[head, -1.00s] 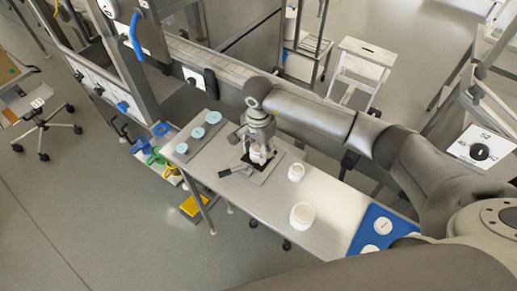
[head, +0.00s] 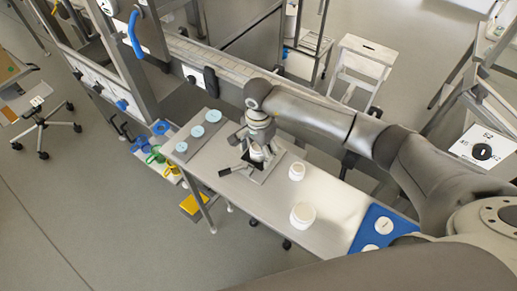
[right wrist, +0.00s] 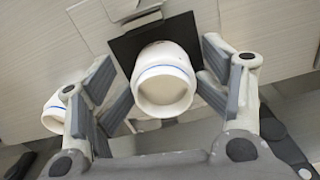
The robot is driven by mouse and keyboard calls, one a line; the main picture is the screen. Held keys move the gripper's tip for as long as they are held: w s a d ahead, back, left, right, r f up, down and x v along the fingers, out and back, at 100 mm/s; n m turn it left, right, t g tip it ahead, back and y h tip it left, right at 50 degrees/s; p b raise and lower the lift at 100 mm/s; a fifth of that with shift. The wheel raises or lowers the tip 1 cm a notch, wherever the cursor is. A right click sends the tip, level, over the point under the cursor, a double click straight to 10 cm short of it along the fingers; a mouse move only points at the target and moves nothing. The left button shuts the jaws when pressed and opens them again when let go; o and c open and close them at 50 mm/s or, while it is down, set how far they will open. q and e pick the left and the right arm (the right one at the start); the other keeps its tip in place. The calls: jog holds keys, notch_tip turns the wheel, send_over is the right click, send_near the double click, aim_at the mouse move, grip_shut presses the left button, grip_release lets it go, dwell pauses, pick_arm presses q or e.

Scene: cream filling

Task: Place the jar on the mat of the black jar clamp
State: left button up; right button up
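The white jar (right wrist: 163,85), with a thin blue ring, stands on the black mat (right wrist: 126,52) in the right wrist view. In the head view the jar (head: 256,154) is partly covered by my right gripper. My right gripper (head: 257,143) comes from above with its fingers spread on both sides of the jar. In the right wrist view its finger pads (right wrist: 163,95) stand apart from the jar, with small gaps. The black jar clamp (head: 230,171) lies on a grey plate, its black handle pointing left. My left gripper is not in view.
Two other white jars, a small one (head: 297,172) and a larger one (head: 302,215), stand on the table right of the clamp. A blue mat (head: 359,241) with white round lids lies at the table's right end. A grey board with light-blue discs (head: 197,131) is at the left end.

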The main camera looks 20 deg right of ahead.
aim_at(259, 149)
notch_tip(259, 149, up, 12)
dwell(0.6)
